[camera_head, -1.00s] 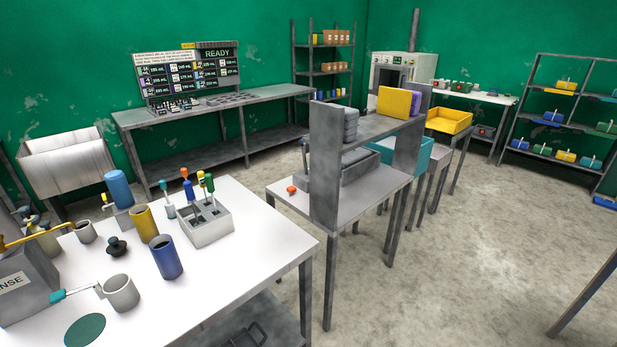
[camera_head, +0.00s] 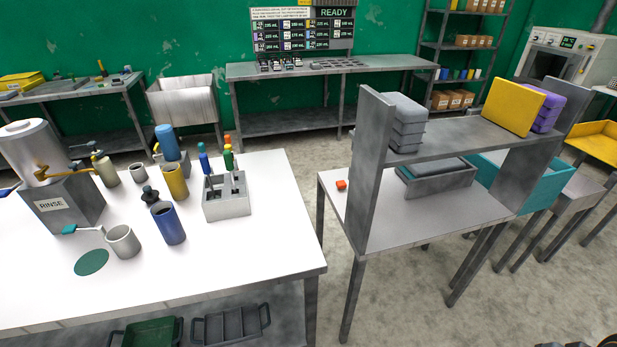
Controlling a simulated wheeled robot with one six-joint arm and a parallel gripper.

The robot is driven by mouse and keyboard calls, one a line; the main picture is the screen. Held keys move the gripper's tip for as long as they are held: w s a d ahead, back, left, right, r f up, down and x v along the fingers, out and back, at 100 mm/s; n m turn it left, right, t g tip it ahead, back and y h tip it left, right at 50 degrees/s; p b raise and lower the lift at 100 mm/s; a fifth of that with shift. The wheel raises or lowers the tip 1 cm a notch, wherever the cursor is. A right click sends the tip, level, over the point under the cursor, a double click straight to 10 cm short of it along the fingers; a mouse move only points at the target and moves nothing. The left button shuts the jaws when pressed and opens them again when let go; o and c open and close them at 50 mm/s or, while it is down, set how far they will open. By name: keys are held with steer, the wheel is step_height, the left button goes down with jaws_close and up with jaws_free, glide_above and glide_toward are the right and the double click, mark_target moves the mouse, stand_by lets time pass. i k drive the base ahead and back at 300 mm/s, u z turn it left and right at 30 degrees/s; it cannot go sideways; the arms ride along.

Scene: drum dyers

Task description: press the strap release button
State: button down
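A small red-orange button-like piece (camera_head: 341,185) sits on the left end of the grey metal table (camera_head: 405,225), beside the upright side panel of its shelf unit. It is the only thing here that looks like a button, and I see no readable label on it. Whether it is the strap release cannot be told. My gripper is not in view. A small dark and orange shape at the bottom right edge is too cut off to identify.
The shelf (camera_head: 450,138) over that table holds grey stacked blocks (camera_head: 407,122) and a yellow block (camera_head: 514,107). A teal bin (camera_head: 545,190) stands at right. The white table (camera_head: 250,270) with cups and a rinse unit (camera_head: 65,205) fills the left. Floor shows between the tables.

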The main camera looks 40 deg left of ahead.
mark_target(341, 184)
steer(key=u, duration=1)
steer(key=i, duration=0.95)
steer(key=u, duration=1.45)
steer(key=i, duration=0.15)
steer(key=z, duration=0.15)
